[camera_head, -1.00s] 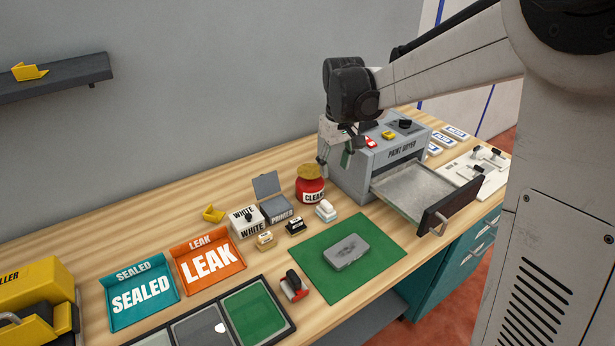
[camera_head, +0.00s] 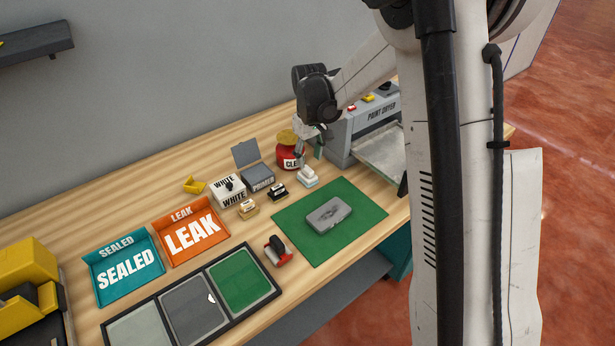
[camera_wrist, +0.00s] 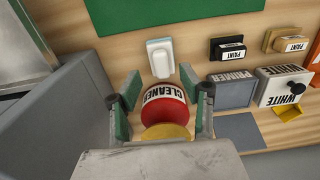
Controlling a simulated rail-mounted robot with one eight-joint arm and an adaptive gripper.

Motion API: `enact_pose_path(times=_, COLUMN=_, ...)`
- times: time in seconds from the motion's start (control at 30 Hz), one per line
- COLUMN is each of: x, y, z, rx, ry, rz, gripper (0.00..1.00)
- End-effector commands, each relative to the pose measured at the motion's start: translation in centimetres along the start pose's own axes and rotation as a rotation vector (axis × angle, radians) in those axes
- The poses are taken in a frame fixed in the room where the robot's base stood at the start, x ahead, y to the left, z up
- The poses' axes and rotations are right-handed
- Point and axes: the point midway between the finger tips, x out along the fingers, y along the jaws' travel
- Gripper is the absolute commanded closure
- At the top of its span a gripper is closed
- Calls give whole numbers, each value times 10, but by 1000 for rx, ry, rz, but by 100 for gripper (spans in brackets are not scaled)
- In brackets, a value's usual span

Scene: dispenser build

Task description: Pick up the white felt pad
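The white felt pad (camera_head: 307,176) is a small white block on the wooden bench, in front of the red cleaner jar (camera_head: 290,156) and just behind the green mat (camera_head: 355,210). In the wrist view the pad (camera_wrist: 160,58) lies flat, beyond the jar (camera_wrist: 165,105). My gripper (camera_head: 310,152) is near the jar, on its dryer side, in the head view. In the wrist view my gripper (camera_wrist: 160,80) is open and empty, its green-padded fingers spread to either side, with the pad ahead between them. The exact height above the bench is unclear.
The paint dryer (camera_head: 367,122) stands close to the right of my gripper. Left of the pad are black and tan paint pads (camera_head: 278,191) and the primer and white containers (camera_head: 228,190). A grey case (camera_head: 329,215) lies on the mat.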

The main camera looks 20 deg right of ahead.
Motion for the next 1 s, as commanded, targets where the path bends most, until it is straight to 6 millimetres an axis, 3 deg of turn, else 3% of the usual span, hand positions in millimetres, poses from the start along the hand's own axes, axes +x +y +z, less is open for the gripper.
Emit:
enact_pose_path(times=0.23, x=14, y=0, z=-3, rx=0, ry=0, rz=0, gripper=60)
enact_pose_path(times=0.5, x=49, y=-1, z=-6, rx=0, ry=0, rz=0, gripper=60)
enact_pose_path(times=0.77, x=54, y=-1, z=-6, rx=0, ry=0, rz=0, gripper=60)
enact_pose_path(times=1.0, x=54, y=-1, z=-6, rx=0, ry=0, rz=0, gripper=90)
